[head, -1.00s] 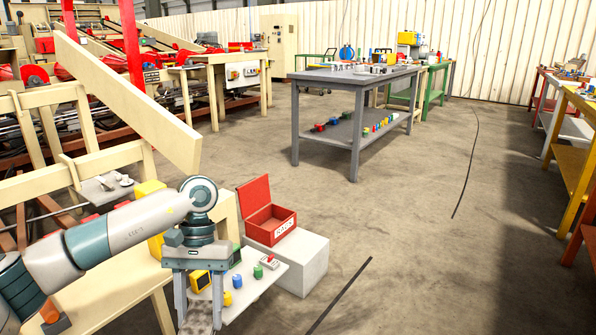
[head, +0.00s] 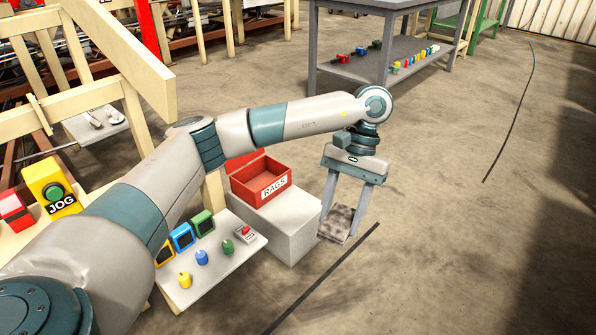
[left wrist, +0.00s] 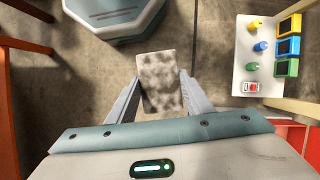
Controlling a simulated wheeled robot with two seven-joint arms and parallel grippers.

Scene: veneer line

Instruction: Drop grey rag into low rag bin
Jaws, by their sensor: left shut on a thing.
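My left gripper (head: 345,208) hangs pointing down in the head view, to the right of the rag bin. It is shut on the grey rag (head: 337,223), a mottled grey-brown flat piece, which also shows between the fingers in the left wrist view (left wrist: 161,82). The low rag bin (head: 262,182) is a red open box with a white "RAGS" label. It stands on a white block (head: 290,222), left of the gripper and apart from it. A red part shows at the lower right of the left wrist view (left wrist: 295,137). My right gripper is not in view.
A small panel (head: 222,272) with coloured buttons and knobs lies left of the block. A yellow JOG box (head: 50,185) stands at far left. A grey table (head: 365,75) is behind. Floor to the right is clear, with a dark line on it.

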